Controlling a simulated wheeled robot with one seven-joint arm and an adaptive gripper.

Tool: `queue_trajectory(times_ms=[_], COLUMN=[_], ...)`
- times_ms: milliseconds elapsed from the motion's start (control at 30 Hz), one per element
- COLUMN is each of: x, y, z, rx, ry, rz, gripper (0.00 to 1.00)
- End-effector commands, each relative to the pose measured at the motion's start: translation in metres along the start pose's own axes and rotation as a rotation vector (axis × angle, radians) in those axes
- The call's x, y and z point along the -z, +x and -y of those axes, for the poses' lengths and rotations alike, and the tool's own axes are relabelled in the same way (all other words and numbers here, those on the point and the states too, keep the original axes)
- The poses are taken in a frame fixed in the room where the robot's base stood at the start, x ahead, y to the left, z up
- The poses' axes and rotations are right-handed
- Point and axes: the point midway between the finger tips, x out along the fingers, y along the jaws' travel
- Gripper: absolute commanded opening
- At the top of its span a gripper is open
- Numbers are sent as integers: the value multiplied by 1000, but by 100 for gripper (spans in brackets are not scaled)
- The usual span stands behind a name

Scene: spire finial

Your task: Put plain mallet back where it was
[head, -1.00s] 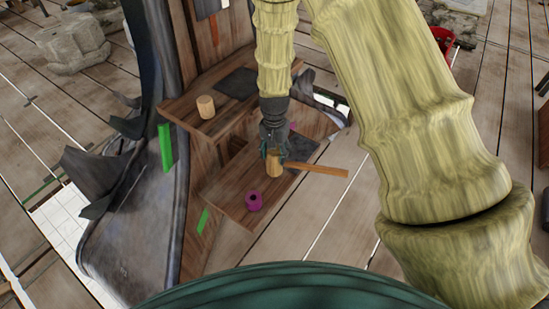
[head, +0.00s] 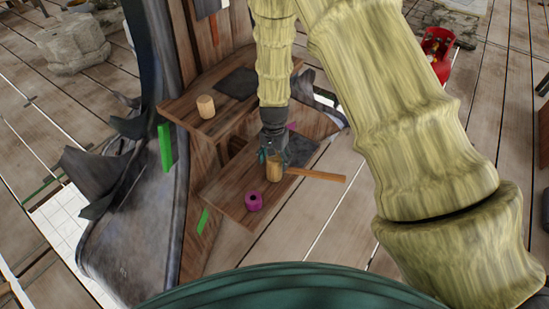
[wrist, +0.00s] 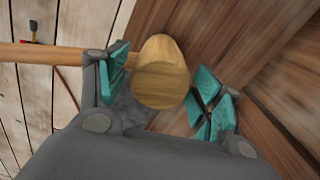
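The plain mallet has a pale wooden head (head: 274,170) and a brown handle (head: 318,175). Its head stands on end at the lower wooden shelf (head: 228,190), and the handle sticks out rightward past the shelf edge. My gripper (head: 275,156) is just above the head, pointing down. In the wrist view the mallet head (wrist: 162,78) lies between the teal finger pads of my gripper (wrist: 160,88), with the handle (wrist: 50,54) running left. The fingers look spread, with a narrow gap at the left pad. The head's underside contact is hidden.
A magenta ring-like piece (head: 254,202) stands on the lower shelf near the mallet. A dark square (head: 302,152) lies behind it. The upper shelf (head: 180,106) holds a wooden cylinder (head: 206,106) and another dark square (head: 238,83).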

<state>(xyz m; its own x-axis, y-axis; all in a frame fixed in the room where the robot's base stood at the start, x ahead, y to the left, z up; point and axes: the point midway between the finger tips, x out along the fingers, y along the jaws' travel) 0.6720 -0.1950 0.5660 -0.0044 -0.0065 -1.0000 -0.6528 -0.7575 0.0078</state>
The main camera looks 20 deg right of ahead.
Motion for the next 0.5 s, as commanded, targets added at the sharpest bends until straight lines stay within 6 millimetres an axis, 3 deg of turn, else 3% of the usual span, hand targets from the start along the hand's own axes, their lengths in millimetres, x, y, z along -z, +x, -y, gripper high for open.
queue_trajectory(times_ms=[367,500], x=[0,1], y=[-2,-15], z=[0,1], rx=[0,2], ry=[0,0], rz=[0,-2], gripper=[72,72])
